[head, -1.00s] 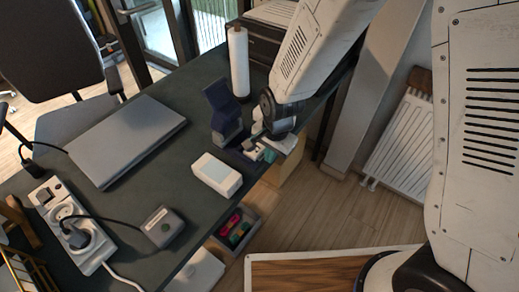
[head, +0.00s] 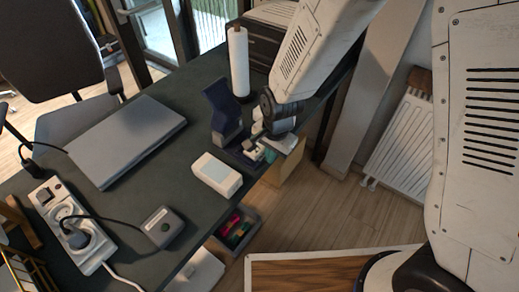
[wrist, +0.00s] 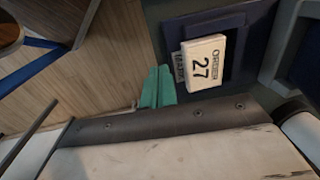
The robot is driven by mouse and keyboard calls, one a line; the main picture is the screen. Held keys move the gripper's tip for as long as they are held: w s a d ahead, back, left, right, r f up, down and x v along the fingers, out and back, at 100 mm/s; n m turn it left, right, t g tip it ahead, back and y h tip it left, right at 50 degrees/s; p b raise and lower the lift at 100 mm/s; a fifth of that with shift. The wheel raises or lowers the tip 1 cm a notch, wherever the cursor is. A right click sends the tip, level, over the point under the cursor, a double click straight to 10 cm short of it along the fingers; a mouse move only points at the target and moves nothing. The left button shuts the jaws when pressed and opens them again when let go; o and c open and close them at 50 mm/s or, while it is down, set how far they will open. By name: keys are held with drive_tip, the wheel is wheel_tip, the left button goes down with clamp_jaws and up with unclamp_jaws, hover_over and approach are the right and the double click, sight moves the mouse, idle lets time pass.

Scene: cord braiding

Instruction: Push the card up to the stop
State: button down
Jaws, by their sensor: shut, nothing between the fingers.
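The card (wrist: 203,60) is a white block marked "ORDER 27". In the wrist view it lies on a dark blue holder (wrist: 236,65), over a grey strip with lettering that is mostly covered. In the head view the holder (head: 224,112) has a tall upright part, and the card (head: 253,152) is small and partly hidden by my wrist. My gripper's teal fingers (wrist: 158,87) are together and empty, to the left of the card in the wrist view with a small gap. In the head view my gripper (head: 270,154) is beside the holder at the desk's right edge. I cannot make out the stop clearly.
A white box (head: 216,174) stands just in front of the holder, and a paper-towel roll (head: 239,62) behind it. A laptop (head: 127,140), a power strip (head: 72,228) and a small grey device (head: 162,227) are on the desk. An open drawer (head: 238,232) is below the edge.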

idle(0.4)
drive_tip(key=shift+w+a, duration=0.15)
drive_tip(key=shift+a, duration=0.05)
drive_tip(key=shift+s+d, duration=0.3)
drive_tip(key=shift+d, duration=0.1)
idle(0.3)
wheel_tip(320, 180, up, 7)
idle(0.6)
idle(0.4)
drive_tip(key=s+d+r+n+h, duration=0.1)
drive_tip(key=s+d+r+n, duration=0.6)
drive_tip(key=s+d+r, duration=1.2)
wheel_tip(320, 180, up, 2)
drive_tip(key=d, duration=0.2)
drive_tip(key=shift+d+r+n+t, duration=0.25)
drive_tip(key=shift+d+n+t, duration=0.05)
drive_tip(key=shift+d, duration=0.05)
